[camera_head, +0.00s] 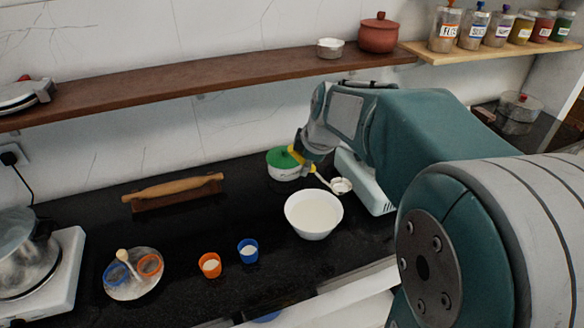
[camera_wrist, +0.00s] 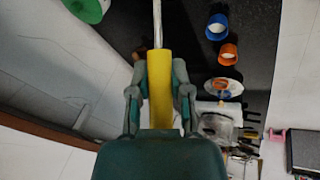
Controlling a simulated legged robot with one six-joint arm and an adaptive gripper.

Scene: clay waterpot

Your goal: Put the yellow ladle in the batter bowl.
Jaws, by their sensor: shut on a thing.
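The yellow ladle (camera_head: 295,154) has a yellow handle, a thin metal shaft and a pale scoop (camera_head: 341,186). My gripper (camera_head: 304,163) is shut on the yellow handle. In the wrist view, my gripper's two fingers (camera_wrist: 158,95) close on both sides of the handle (camera_wrist: 160,75), and the shaft runs out of the top of the picture. The ladle slants down to the right in the head view, its scoop by the back right rim of the batter bowl. The batter bowl (camera_head: 314,233) is white, holds pale batter and stands on the black counter. I cannot tell how high the scoop is.
A green-lidded pot (camera_head: 283,171) stands behind the bowl, close to my gripper. Blue (camera_head: 248,252) and orange (camera_head: 210,267) cups stand left of the bowl. A rolling pin (camera_head: 172,187) lies farther back. A wooden shelf (camera_head: 200,87) runs above the counter.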

